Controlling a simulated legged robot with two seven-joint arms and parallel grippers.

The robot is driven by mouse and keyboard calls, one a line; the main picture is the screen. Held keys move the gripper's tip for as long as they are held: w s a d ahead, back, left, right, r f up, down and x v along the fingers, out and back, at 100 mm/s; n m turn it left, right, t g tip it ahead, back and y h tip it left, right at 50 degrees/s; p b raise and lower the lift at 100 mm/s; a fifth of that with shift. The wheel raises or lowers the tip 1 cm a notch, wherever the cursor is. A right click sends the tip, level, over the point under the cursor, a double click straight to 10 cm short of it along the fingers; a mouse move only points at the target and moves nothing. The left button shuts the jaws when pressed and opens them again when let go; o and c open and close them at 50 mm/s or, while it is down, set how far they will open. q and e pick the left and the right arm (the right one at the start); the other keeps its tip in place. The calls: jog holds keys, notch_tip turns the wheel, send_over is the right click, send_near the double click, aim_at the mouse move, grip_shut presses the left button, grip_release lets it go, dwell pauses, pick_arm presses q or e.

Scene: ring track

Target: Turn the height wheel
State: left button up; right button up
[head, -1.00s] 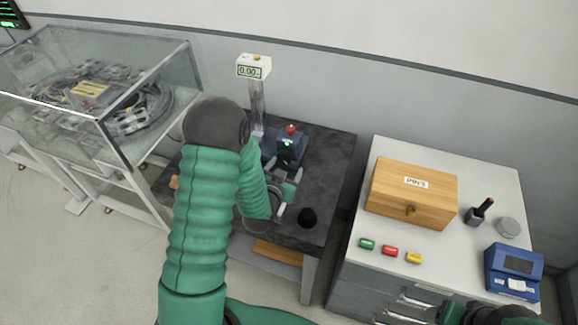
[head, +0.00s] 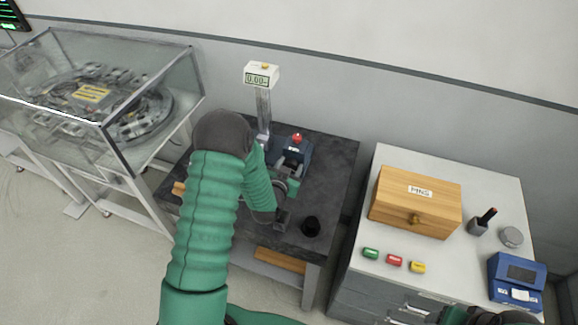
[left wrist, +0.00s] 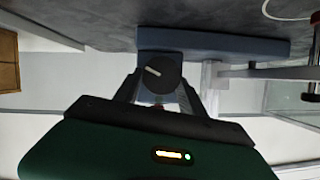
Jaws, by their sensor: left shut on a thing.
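The height wheel (left wrist: 161,73) is a dark round knob with a pale mark on its face, in the left wrist view. It sits between the two fingers of my left gripper (left wrist: 158,90), which is shut on it. In the head view my left gripper (head: 290,188) is at the front of the blue device, and the wheel is hidden or too small to make out. The blue device (head: 296,153) has a red knob on top. Behind it stands a clear column with a white display (head: 261,75), reading about 0.00. My right arm shows only partly at the bottom right.
A glass-walled case (head: 150,90) stands at left. The white cabinet (head: 400,170) at right carries a wooden box (head: 415,203), three coloured blocks and a blue meter (head: 515,278).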

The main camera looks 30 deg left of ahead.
pick_arm(q)
jog(key=shift+s+a+f, duration=0.2)
jog(key=shift+a, duration=0.35)
jog(key=shift+c, duration=0.8)
jog(key=shift+d, duration=0.15)
jog(key=shift+a+f+n+h+b, duration=0.2)
jog(key=shift+n+h+b, duration=0.45)
jog(key=shift+n, duration=0.35)
jog(key=shift+s+n+h, duration=0.1)
jog(key=shift+n+h, duration=0.15)
jog(key=shift+n, duration=0.35)
jog(key=n+t+h+b, duration=0.1)
jog(key=n+h, duration=0.1)
jog(key=n, duration=0.1)
jog(key=shift+a+f, duration=0.1)
jog(key=shift+a, duration=0.1)
pick_arm(e)
jog(key=shift+a+f, duration=0.25)
jog(key=shift+f, duration=0.95)
pick_arm(q)
jog(key=shift+n, duration=0.3)
jog(key=o, duration=1.1)
jog(key=shift+o, duration=1.3)
jog(key=shift+a, duration=0.1)
pick_arm(e)
jog(key=shift+w+a, duration=0.1)
jog(key=shift+w, duration=0.05)
